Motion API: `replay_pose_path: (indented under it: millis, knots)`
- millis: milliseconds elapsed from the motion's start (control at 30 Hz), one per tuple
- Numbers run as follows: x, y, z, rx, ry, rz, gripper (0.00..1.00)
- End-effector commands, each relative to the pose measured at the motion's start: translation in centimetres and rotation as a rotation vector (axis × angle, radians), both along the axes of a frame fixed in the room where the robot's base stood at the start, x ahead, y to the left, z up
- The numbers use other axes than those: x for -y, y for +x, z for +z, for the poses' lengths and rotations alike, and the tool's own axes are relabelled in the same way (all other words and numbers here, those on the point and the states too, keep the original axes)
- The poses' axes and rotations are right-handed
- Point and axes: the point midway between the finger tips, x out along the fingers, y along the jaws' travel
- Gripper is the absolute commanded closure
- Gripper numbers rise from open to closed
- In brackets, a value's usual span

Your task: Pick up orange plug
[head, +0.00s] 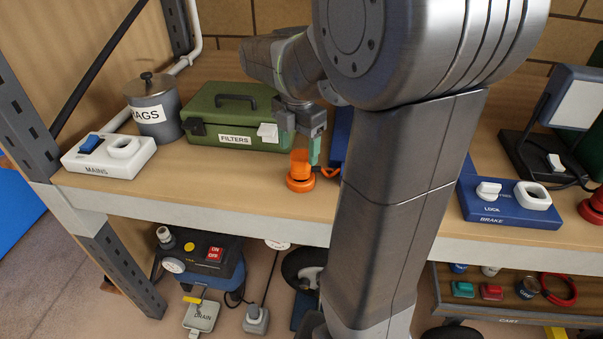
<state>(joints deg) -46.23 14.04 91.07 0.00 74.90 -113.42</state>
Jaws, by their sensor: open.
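The orange plug (299,172) stands upright on the wooden shelf, near its front edge, with a round base and a narrower top. My gripper (304,147) is directly above and around the top of the plug, pointing down. One greenish finger shows just to the right of the plug's top; the other finger is not clearly visible. The gripper is open, and I cannot tell whether a finger touches the plug. My arm hides the shelf to the right of the plug.
A green FILTERS box (240,117) stands behind and left of the plug. Further left are a RAGS tin (152,112) and a white MAINS switch box (109,157). A blue BRAKE panel (505,202) lies right of my arm. Shelf left of the plug is clear.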

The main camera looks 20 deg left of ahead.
Motion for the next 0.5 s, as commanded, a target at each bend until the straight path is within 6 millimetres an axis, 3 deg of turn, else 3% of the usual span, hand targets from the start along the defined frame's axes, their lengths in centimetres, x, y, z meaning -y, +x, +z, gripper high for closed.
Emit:
replay_pose_path:
  millis: [500]
  knots:
    - [0.3,0.4,-5.4,0.0,-0.001,-0.001,0.32]
